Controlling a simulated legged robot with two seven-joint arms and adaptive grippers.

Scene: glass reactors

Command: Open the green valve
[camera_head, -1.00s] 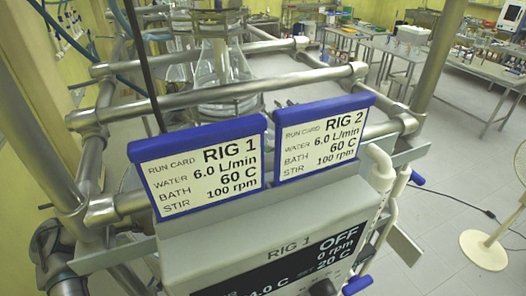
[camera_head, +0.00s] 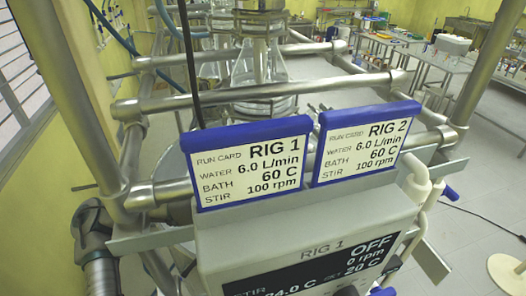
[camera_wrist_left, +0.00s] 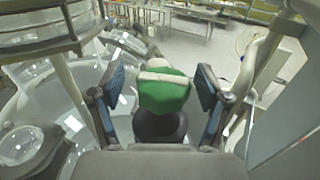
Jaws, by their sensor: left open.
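A green valve handle (camera_wrist_left: 164,96) shows in the left wrist view, with a pale bar across its top and a dark rounded part below it. My left gripper (camera_wrist_left: 161,82) is open, with one blue-padded finger on each side of the green handle. Gaps show between the handle and both fingers, so they do not appear to touch it. In the head view I cannot make out the green valve or either gripper.
Two run cards, RIG 1 (camera_head: 250,165) and RIG 2 (camera_head: 366,145), stand on a control box (camera_head: 300,235) reading OFF. Metal frame rails (camera_head: 260,98) and glass vessels (camera_head: 262,62) stand behind. A white pipe (camera_wrist_left: 262,60) runs close to the gripper's right.

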